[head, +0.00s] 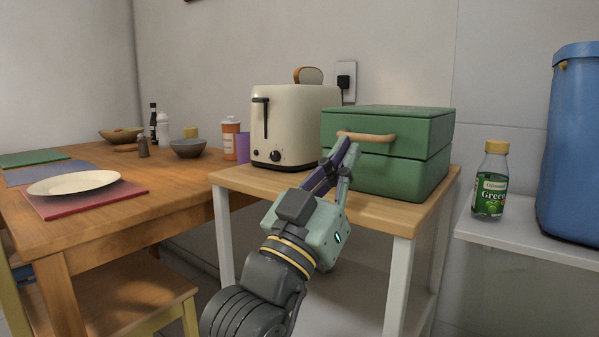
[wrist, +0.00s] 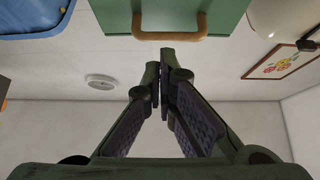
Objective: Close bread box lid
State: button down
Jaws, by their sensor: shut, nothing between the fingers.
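The green bread box (head: 398,178) stands on the right part of the small wooden-topped table. Its green lid (head: 392,125) lies level on top, with a thin dark seam between lid and body. A curved wooden handle (head: 366,137) is on the lid's front. My gripper (head: 350,146) is in front of the box with its fingers together and empty, tips close to the handle. In the wrist view my gripper (wrist: 165,62) has its tips just short of the handle (wrist: 142,34); I cannot tell whether they touch anything.
A cream toaster (head: 287,122) with bread stands left of the box. A green-labelled bottle (head: 490,185) and a blue container (head: 572,150) are on the right-hand shelf. A dining table (head: 120,222) with a plate (head: 74,183) and bowls is at left.

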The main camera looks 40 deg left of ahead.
jog(key=s, duration=1.2)
jog(key=shift+s, duration=0.4)
